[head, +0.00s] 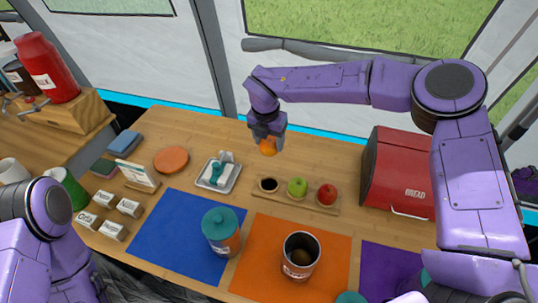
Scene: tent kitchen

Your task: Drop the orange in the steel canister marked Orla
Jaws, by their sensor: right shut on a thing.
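My right gripper (267,138) is shut on the orange (268,147), held above the back of the wooden table, behind the fruit board. An open steel canister (301,262) stands upright on the orange mat (253,265), at the front and well below the orange. Its label is too small to read, and its inside looks brownish. Another canister (222,240) with a teal lid stands on the blue mat (180,225). I cannot read its label. My left gripper is out of view.
The fruit board (325,208) holds a green apple (297,187), a red apple (327,194) and a dark round hollow. A red bread box (398,170) stands at right. A small tray (218,176) and an orange disc (171,159) lie left. A purple mat (375,268) lies front right.

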